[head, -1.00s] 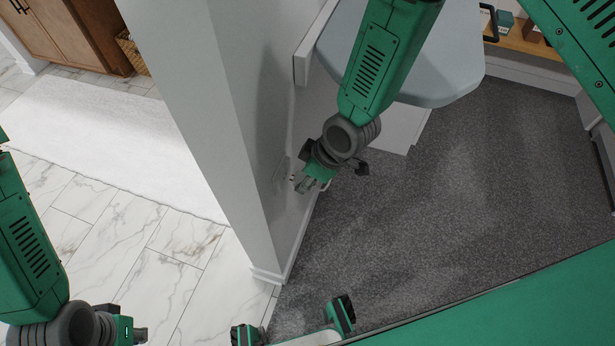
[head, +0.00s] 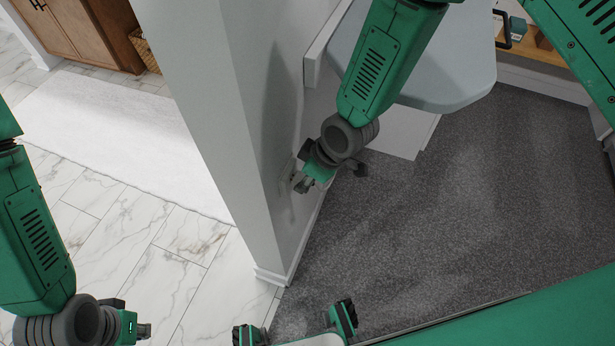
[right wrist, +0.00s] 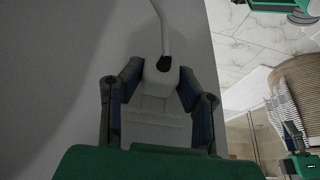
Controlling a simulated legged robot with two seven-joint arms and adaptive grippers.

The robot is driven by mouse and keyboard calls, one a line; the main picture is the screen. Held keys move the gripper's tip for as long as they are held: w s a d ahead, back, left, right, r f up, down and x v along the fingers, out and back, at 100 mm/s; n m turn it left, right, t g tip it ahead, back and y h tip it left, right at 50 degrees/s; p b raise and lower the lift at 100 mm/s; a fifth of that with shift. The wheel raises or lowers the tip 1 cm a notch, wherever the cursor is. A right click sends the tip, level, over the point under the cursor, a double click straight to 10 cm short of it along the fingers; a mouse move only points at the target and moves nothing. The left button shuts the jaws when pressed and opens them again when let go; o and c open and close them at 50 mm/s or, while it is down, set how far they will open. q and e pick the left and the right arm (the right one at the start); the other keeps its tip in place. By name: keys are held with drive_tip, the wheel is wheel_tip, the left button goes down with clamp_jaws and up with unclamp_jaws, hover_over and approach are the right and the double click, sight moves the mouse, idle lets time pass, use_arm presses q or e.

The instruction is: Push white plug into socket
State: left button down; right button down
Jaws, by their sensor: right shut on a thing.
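My right gripper (head: 300,183) is beside the side face of the white wall. In the right wrist view my right gripper (right wrist: 160,88) is shut on the white plug (right wrist: 158,78), one finger on each side. A white cord (right wrist: 163,25) runs up from a dark collar on the plug. A pale plate, seemingly the socket (right wrist: 152,130), shows on the wall behind the plug. The plug hides part of it, and I cannot tell whether they touch. My left gripper (head: 144,331) is at the lower left, away from the wall; its jaws are too small to read.
The wall (head: 225,120) ends in a corner with a white baseboard (head: 272,276). A grey rounded surface (head: 430,65) is behind my right arm. Dark carpet (head: 430,220) is open on the right; marble tiles (head: 150,275) and a white rug (head: 110,135) are on the left.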

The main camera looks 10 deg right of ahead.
drive_tip(key=shift+w+a, duration=0.2)
drive_tip(key=c, duration=1.1)
unclamp_jaws()
drive_tip(key=shift+a, duration=0.15)
drive_tip(key=shift+o, duration=0.2)
drive_tip(key=v, duration=1.2)
drive_tip(key=s+d+f+m+g+h, duration=0.1)
drive_tip(key=s+d+f+m, duration=0.4)
drive_tip(key=s, duration=0.5)
drive_tip(key=s+d+f+m+g+h, duration=0.1)
drive_tip(key=s+d+f+m, duration=0.4)
drive_tip(key=s+d+f, duration=0.5)
drive_tip(key=shift+s+d+m+h, duration=0.3)
drive_tip(key=shift+s+h, duration=0.45)
drive_tip(key=shift+h, duration=0.15)
drive_tip(key=shift+r, duration=0.1)
